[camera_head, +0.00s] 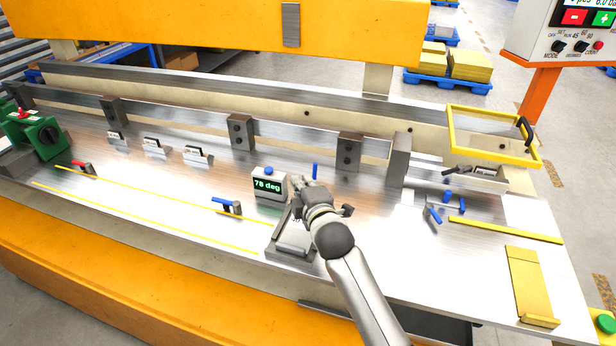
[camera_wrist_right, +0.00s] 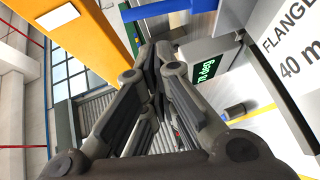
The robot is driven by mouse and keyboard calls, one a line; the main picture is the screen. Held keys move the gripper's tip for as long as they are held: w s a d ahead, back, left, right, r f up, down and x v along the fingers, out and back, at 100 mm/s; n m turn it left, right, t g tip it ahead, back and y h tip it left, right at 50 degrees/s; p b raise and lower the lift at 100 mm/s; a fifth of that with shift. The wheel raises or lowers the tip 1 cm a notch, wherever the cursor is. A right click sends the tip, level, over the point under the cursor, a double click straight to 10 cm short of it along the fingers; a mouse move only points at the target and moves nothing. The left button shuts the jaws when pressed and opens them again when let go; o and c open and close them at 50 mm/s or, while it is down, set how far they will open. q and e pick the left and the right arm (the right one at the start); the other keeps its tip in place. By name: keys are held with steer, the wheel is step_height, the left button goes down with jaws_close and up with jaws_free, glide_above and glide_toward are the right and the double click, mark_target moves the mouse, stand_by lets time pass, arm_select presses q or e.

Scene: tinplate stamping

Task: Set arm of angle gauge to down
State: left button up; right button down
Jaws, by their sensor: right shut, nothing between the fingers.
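The angle gauge has a grey display box (camera_head: 268,185) with a blue button on top. Its green digits read 70 or 78 deg; the second digit is not sharp. A grey base with a pale plate (camera_head: 292,238) lies in front of it. I cannot make out the gauge's arm clearly, as my right gripper covers part of this area. My right gripper (camera_head: 298,183) is shut and empty, just right of the display box. In the right wrist view its fingers (camera_wrist_right: 157,62) are together, with the green display (camera_wrist_right: 205,70) beside them. My left gripper is not in view.
A blue upright pin (camera_head: 315,170) stands behind my right gripper. A yellow-framed guard (camera_head: 492,158) is at the right. A white FLANGE label (camera_wrist_right: 290,50) shows in the wrist view. The bench's front left is mostly clear.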

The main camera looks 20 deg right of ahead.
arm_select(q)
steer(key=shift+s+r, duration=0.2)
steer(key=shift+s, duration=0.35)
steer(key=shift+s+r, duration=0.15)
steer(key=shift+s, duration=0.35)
arm_select(e)
steer(key=shift+w+d+f, duration=0.2)
steer(key=shift+w+d, duration=0.65)
steer(key=shift+d, duration=0.15)
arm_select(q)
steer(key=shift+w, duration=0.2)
